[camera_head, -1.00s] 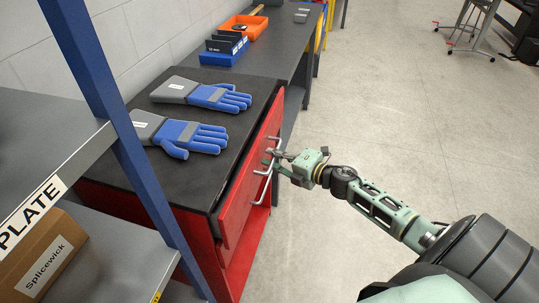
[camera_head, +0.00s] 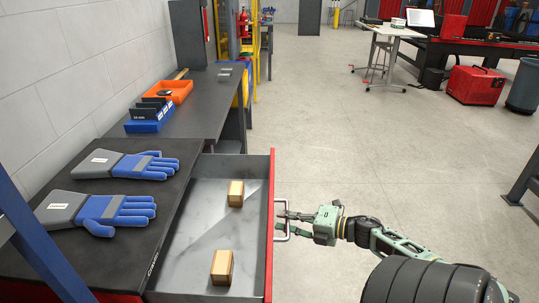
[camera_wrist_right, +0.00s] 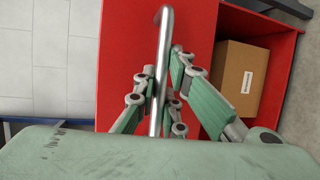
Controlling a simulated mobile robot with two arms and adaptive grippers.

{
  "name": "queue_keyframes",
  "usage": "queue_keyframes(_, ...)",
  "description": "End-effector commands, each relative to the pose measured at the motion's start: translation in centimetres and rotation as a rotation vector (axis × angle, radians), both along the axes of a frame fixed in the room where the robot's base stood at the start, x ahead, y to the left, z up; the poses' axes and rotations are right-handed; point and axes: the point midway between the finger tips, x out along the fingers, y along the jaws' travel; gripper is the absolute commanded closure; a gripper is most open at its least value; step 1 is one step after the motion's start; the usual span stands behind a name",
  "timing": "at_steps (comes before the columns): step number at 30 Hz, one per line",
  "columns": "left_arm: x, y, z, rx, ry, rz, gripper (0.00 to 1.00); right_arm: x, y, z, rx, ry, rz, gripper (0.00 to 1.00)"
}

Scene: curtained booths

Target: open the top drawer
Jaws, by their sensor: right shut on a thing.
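The top drawer (camera_head: 203,216) of the red cabinet is pulled out, its grey inside showing with two small wooden blocks in it, one nearer the back (camera_head: 236,194) and one nearer the front (camera_head: 221,267). My right gripper (camera_head: 287,221) is at the drawer's outer face, shut on the metal bar handle (camera_head: 283,239). In the right wrist view the handle (camera_wrist_right: 163,60) runs between the fingers of my right gripper (camera_wrist_right: 160,92), against the red drawer front (camera_wrist_right: 120,40). My left gripper is not in view.
Two blue-grey gloves (camera_head: 120,165) lie on the black cabinet top (camera_head: 130,262). A workbench (camera_head: 205,105) beyond holds an orange tray (camera_head: 178,90) and a blue holder (camera_head: 148,124). A cardboard box (camera_wrist_right: 240,78) sits in an open red compartment below.

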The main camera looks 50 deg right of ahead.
Motion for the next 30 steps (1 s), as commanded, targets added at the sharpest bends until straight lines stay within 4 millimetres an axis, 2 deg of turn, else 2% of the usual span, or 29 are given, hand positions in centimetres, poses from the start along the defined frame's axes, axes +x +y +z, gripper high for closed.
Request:
queue_keyframes(6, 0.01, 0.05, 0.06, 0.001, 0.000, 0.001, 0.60, -1.18, -1.17, 0.13, -0.004, -0.004, -0.001, 1.00)
queue_keyframes(19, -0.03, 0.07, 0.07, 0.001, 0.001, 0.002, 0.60, -1.35, -1.38, 0.19, -0.004, -0.005, -0.002, 1.00)
queue_keyframes(20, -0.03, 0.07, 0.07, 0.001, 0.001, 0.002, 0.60, -1.34, -1.37, 0.18, -0.004, -0.005, -0.002, 0.89)
queue_keyframes(25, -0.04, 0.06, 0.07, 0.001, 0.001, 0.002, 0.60, -1.37, -1.33, 0.14, -0.002, -0.003, -0.001, 0.74)
queue_keyframes(26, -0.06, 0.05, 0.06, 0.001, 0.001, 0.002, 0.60, -1.37, -1.32, 0.13, -0.002, -0.003, -0.001, 0.71)
queue_keyframes(30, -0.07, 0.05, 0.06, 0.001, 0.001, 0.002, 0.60, -1.39, -1.29, 0.08, 0.000, -0.002, -0.001, 0.71)
